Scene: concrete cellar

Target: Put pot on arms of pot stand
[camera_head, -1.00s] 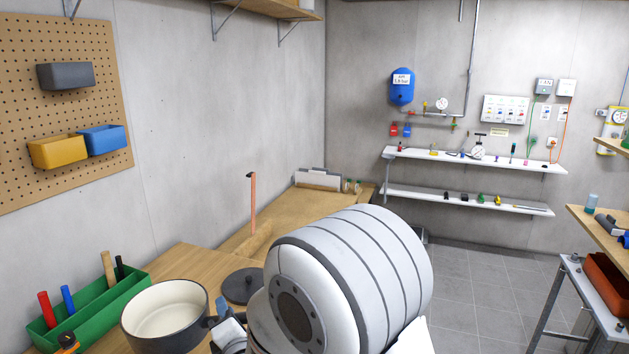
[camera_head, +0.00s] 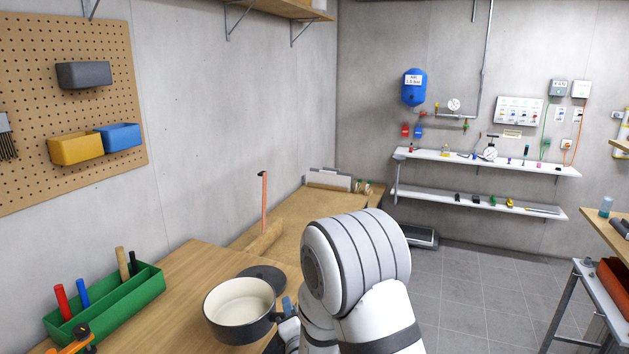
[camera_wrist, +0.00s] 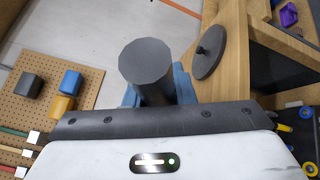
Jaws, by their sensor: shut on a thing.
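The pot (camera_head: 239,301), cream inside and dark outside, is upright and empty over the wooden bench. I cannot tell how high it is. My gripper (camera_head: 288,312) is at its right side, mostly hidden by my arm in the head view. In the wrist view, the blue fingers of my gripper (camera_wrist: 158,97) are shut on a dark round handle (camera_wrist: 147,62), seen end-on, which hides the rest of the pot. A dark lid with a knob (camera_wrist: 209,51) lies on the bench; the pot partly covers it in the head view (camera_head: 265,275). I cannot make out the pot stand for sure.
A green tool box (camera_head: 115,303) stands left of the pot. A copper-coloured upright rod (camera_head: 264,205) rises behind the lid. The wooden bench (camera_head: 195,272) is bare between box and pot. A pegboard (camera_head: 100,35) with bins hangs on the left wall.

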